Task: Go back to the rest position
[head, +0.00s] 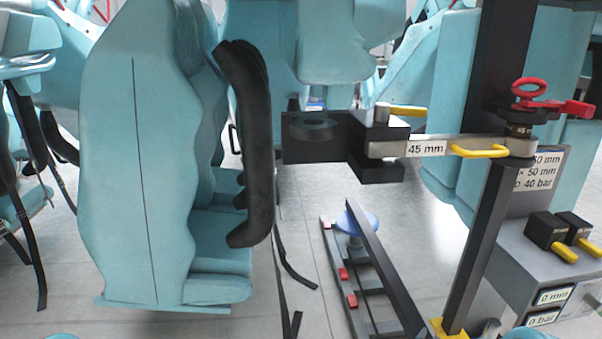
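Neither of my grippers shows in the head view, so whether they are open or shut is hidden. A teal coaster seat (125,170) stands large at the left, seen from the side. Its black padded restraint (250,130) curves down in front of the backrest. To its right, a metal arm labelled "45 mm" (427,148) reaches left from a dark post (485,240) and ends in a black block (315,137). A red knob (529,88) and yellow handles (480,151) sit on this fixture.
A grey box (508,257) with black valves and "0 mm" and "0 bar" labels stands at the lower right. A dark floor rail (385,270) with red blocks and a blue disc (357,222) lies below. Black straps (290,262) hang by the seat. More teal seats stand behind.

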